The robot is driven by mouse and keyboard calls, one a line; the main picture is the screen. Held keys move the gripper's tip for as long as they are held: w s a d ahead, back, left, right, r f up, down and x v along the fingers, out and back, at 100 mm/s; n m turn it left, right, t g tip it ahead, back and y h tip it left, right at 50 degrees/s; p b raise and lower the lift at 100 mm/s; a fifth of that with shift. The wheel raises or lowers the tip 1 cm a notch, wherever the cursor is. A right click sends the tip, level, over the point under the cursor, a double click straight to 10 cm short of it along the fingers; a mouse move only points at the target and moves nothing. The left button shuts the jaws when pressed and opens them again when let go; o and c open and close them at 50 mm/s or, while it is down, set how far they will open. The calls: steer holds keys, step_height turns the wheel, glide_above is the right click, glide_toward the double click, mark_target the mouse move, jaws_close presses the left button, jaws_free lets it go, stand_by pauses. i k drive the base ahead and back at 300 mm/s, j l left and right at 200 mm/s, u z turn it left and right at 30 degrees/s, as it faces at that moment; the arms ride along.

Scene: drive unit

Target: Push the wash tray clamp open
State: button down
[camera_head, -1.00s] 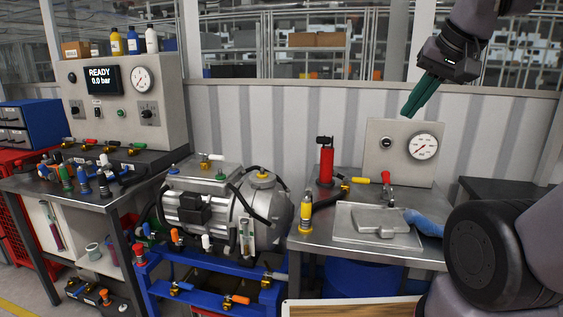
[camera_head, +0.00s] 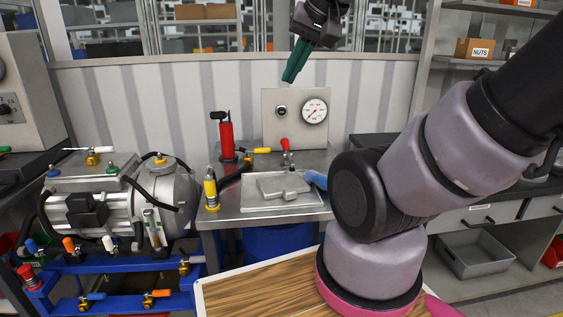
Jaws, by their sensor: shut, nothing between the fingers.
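The wash tray (camera_head: 250,207) is a shallow grey metal tray on the steel bench, with a grey block-like piece in it. Behind it stands a small metal clamp with a red handle (camera_head: 285,144), which tilts up to the left. I take this for the wash tray clamp; its mechanism is too small to read. My gripper (camera_head: 288,80) has green fingers, shut and empty, pointing down. It appears high above the bench in front of the back wall, well apart from the clamp.
A panel with a gauge (camera_head: 314,111) stands behind the clamp. A red pump-like cylinder (camera_head: 226,139), a yellow-handled fitting (camera_head: 262,151) and a yellow-bodied tool (camera_head: 210,190) are to its left. A blue cloth-like item (camera_head: 316,179) lies at right. A motor unit (camera_head: 110,205) stands left.

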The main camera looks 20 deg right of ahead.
mark_target(284, 142)
steer(key=i+l+u, duration=0.15)
steer(key=l+u, duration=0.2)
steer(key=l, duration=0.2)
steer(key=l+u, duration=0.4)
steer(key=l, duration=0.2)
steer(key=i, duration=0.05)
